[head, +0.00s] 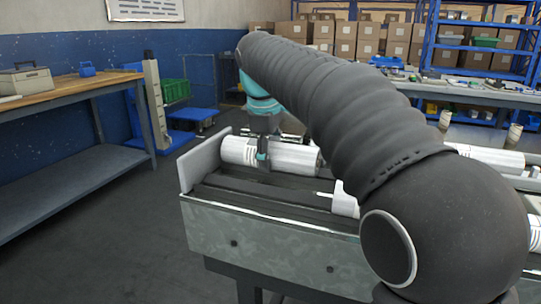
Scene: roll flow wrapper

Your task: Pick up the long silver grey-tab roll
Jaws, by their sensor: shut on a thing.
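A long silver roll (292,158) lies level along the near machine's trough. Its left end has a pale label with stripes, and its right end is hidden behind my arm. My gripper (263,158) comes down from above and is shut on the roll, left of its middle. The grey tab cannot be made out from here. Whether the roll touches the trough below it cannot be told.
The machine's trough (275,225) has a raised end plate (203,160) at the left. Another silver roll (485,155) lies to the right, beyond my arm. A workbench (60,95) stands at the left, with open floor between. Shelves with boxes (345,40) stand behind.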

